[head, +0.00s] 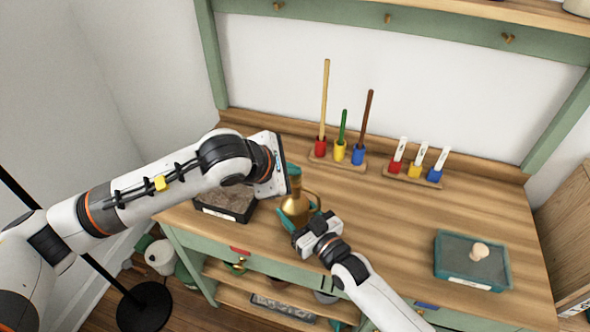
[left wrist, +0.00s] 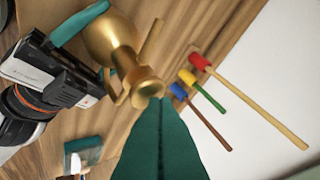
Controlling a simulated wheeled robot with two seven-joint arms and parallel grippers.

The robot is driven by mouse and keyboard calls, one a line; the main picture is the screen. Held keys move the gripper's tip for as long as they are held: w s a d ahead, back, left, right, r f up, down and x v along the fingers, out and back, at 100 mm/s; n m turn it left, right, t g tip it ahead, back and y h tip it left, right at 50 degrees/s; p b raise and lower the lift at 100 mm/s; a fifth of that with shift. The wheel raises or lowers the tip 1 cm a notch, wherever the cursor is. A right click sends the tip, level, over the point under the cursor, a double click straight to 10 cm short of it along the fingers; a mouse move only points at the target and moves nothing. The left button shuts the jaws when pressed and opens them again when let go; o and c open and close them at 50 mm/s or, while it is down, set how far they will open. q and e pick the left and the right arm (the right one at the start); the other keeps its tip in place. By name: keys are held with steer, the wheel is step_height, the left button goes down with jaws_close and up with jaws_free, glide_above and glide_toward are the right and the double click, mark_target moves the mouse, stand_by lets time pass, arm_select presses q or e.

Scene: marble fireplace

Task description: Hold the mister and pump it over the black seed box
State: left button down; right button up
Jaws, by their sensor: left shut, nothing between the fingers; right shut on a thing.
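The brass mister (head: 296,210) stands near the middle of the workbench, with a loop handle on its right. It also shows in the left wrist view (left wrist: 112,42). My right gripper (head: 308,228) is shut on the mister from the front right, with teal fingers around its body. My left gripper (head: 293,182) is shut and empty at the mister's top; its teal fingers (left wrist: 160,105) point toward the top knob. I cannot tell whether they touch it. The black seed box (head: 241,218), filled with brown soil, sits left of the mister, partly hidden by my left arm.
A teal box (head: 473,278) with a pale knobbed thing (head: 479,251) stands at the right. At the back are a rack of coloured tools (head: 340,152) and a rack of labelled markers (head: 417,172). The bench between the mister and the teal box is clear.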

arm_select(q)
steer(key=shift+r, duration=1.3)
steer(key=shift+r, duration=0.1)
steer(key=shift+r, duration=2.45)
stand_by(0.8)
step_height(320, 180, up, 4)
steer(key=shift+f, duration=0.15)
steer(key=shift+f, duration=0.1)
glide_above(291, 179)
steer(key=shift+s+f, duration=0.1)
steer(key=shift+f, duration=4.25)
